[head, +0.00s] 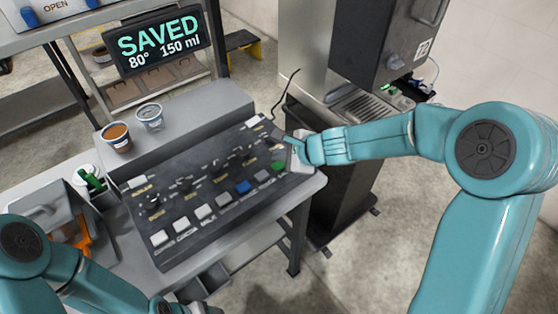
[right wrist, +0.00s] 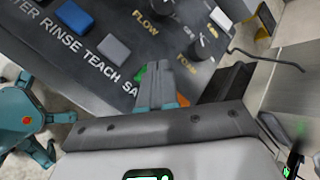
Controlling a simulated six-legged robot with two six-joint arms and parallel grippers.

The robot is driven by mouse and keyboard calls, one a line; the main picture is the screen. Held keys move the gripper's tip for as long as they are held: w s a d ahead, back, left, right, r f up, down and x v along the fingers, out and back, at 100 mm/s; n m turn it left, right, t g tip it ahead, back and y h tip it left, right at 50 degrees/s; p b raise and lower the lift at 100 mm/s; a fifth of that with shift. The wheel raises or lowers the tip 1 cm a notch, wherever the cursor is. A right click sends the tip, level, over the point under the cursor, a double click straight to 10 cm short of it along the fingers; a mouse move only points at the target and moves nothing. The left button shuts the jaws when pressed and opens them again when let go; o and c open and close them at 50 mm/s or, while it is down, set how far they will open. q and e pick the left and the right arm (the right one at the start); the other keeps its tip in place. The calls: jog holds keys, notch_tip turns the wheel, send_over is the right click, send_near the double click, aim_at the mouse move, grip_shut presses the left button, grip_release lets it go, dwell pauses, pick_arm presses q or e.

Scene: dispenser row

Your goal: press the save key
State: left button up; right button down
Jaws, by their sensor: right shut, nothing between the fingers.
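The dark control panel (head: 200,195) lies sloped on the grey bench. The green save key (head: 279,167) is at the right end of its front row, beside a light key and a blue key (head: 243,187). My right gripper (head: 288,150) is shut and empty, low over the panel's right end by the green key. In the right wrist view the closed fingers (right wrist: 158,85) cover most of the green key (right wrist: 141,74) and part of its label; contact cannot be told. The display (head: 158,45) reads "SAVED 80° 150 ml". My left gripper (head: 185,307) is cut off at the bottom edge.
Two small cups (head: 116,136) stand on the ledge behind the panel. A grey bin (head: 62,225) with an orange item is at the left. A dark machine (head: 385,40) with a drip grille (head: 357,104) stands at the right. Knobs (right wrist: 205,45) rise from the panel near the fingers.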

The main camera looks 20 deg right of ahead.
aim_at(282, 167)
notch_tip(282, 167, up, 5)
jog(key=p, duration=0.4)
jog(key=shift+r+p, duration=0.1)
jog(key=shift+p, duration=0.3)
dwell(0.4)
